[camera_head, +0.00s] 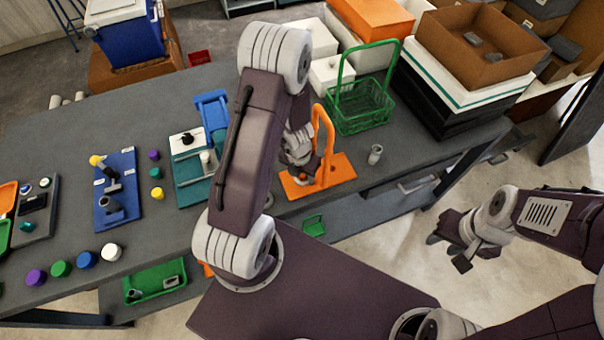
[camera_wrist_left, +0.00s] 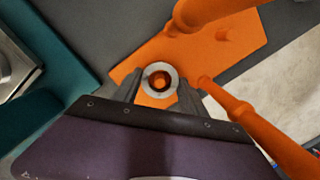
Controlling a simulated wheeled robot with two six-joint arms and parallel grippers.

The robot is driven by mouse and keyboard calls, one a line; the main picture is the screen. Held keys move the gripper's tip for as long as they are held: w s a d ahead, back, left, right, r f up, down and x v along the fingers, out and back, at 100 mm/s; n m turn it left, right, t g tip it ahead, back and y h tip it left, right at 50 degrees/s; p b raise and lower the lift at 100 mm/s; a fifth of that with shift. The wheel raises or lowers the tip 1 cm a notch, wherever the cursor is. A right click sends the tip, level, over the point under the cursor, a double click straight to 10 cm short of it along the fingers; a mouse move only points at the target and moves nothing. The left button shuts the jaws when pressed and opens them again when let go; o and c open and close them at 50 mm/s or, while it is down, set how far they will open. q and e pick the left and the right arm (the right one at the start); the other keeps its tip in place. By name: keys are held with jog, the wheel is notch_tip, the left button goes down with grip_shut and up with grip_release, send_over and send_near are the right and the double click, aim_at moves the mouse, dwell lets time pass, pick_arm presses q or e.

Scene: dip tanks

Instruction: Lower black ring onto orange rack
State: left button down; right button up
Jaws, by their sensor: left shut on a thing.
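The orange rack (camera_head: 340,174) stands on the grey table, with a flat base and a tall looped handle. My left gripper (camera_head: 302,177) is low over the left part of its base. In the left wrist view, my left gripper (camera_wrist_left: 160,88) is shut on a small ring (camera_wrist_left: 147,84) with a pale grey rim and dark inside. An orange peg tip shows through the ring's hole. I cannot tell whether the ring is around the peg or just above it. The orange rack base (camera_wrist_left: 235,45) lies below. My right gripper (camera_head: 452,250) is open and empty, off the table.
A green basket (camera_head: 360,112) stands behind the rack. A small grey cup (camera_head: 375,155) is to its right. A teal-and-white fixture (camera_head: 190,165) and a blue board (camera_head: 118,190) lie to the left. Several coloured caps line the table's front left.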

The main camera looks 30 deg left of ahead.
pick_arm(q)
jog(key=c, duration=0.6)
grip_release()
jog(key=shift+o, duration=0.6)
jog(key=o, duration=0.4)
notch_tip(320, 180, up, 8)
jog(key=p, duration=0.8)
jog(key=shift+r, duration=0.1)
